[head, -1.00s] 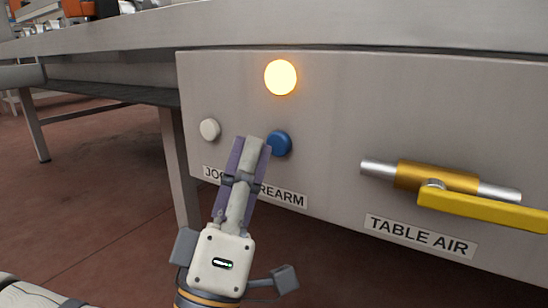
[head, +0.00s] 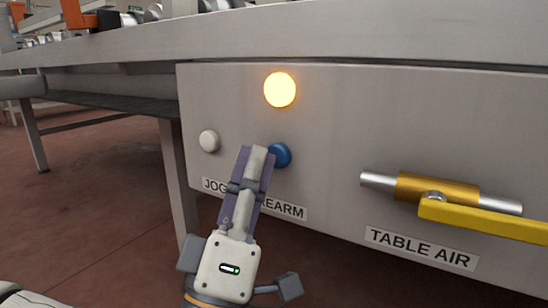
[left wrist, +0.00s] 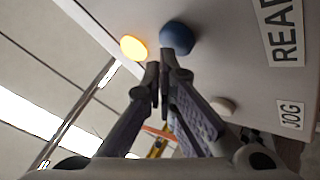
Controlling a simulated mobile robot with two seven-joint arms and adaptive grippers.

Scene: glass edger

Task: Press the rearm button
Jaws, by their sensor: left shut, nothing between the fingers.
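The blue rearm button (head: 281,154) sits on the grey panel (head: 330,110), above the partly covered REARM label (head: 287,209). My left gripper (head: 258,153) is shut and empty, with its fingertips just left of the blue button in the head view and overlapping its edge. In the left wrist view the closed fingertips (left wrist: 163,70) lie just below the blue button (left wrist: 178,38). I cannot tell whether they touch it. My right gripper is in neither view.
A white button (head: 209,141) is to the left, above the JOG label (head: 214,186). A lit amber lamp (head: 280,90) is above. A yellow-handled valve (head: 437,188) sticks out at the right, above the TABLE AIR label (head: 420,249). The table edge (head: 370,35) overhangs the panel.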

